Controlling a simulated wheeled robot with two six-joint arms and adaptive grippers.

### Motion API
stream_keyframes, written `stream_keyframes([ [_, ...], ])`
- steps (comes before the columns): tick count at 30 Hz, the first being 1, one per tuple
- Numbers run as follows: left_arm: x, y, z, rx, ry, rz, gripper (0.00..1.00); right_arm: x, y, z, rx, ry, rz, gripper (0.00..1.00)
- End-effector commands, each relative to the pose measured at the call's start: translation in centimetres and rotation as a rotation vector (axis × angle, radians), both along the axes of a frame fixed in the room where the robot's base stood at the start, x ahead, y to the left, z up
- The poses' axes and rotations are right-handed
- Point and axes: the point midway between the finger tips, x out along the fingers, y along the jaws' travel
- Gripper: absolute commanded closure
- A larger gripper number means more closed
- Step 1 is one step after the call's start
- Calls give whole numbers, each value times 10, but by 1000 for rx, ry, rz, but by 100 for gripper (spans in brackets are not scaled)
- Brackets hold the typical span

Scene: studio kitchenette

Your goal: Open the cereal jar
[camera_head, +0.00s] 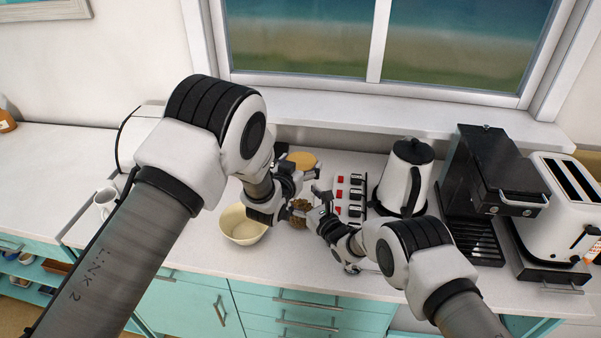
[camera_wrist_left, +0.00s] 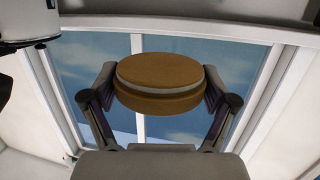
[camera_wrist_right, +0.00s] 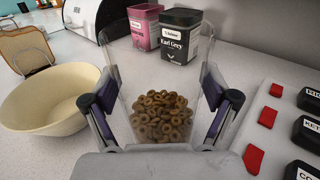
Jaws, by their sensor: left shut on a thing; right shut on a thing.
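The cereal jar (camera_wrist_right: 160,113) is clear and partly filled with brown cereal rings. It stands upright on the counter, and its top shows no lid in the right wrist view. My right gripper (camera_head: 313,206) is shut around the jar's sides, one finger on each side. The lid (camera_wrist_left: 159,84) is a round tan disc with a pale ring around its edge. My left gripper (camera_head: 296,178) is shut on the lid and holds it apart from the jar. The lid also shows in the head view (camera_head: 302,158). The jar (camera_head: 299,212) is partly hidden there by my grippers.
A cream bowl (camera_head: 242,228) stands close left of the jar. Pink and black tea tins (camera_wrist_right: 180,36) stand behind it. Red switches with black plugs (camera_head: 347,193) and a kettle (camera_head: 405,177) are on the right, then a coffee machine (camera_head: 485,190) and a toaster (camera_head: 566,205).

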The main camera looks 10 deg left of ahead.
Motion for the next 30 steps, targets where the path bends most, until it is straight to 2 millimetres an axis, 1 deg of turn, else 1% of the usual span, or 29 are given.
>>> stream_keyframes([
  [1, 0, 0, 1, 0, 1, 0, 56, -1, -1, -3, -3, 5, -1, 77],
  [5, 0, 0, 1, 0, 1, 0, 56, 0, -1, -2, -3, 4, -1, 77],
  [6, 0, 0, 1, 0, 1, 0, 56, 0, -1, -2, -2, 4, -2, 11],
  [7, 0, 0, 1, 0, 1, 0, 56, 0, -1, -2, -2, 4, -2, 0],
  [17, 0, 0, 1, 0, 1, 0, 56, 0, -1, 0, 0, 0, -1, 0],
  [20, 0, 0, 1, 0, 1, 0, 56, -3, -3, 0, 0, 0, 0, 0],
  [23, 0, 0, 1, 0, 1, 0, 56, -11, -12, 0, -1, 1, -1, 0],
  [30, 0, 0, 1, 0, 1, 0, 56, -43, -42, -2, 0, 6, -1, 0],
])
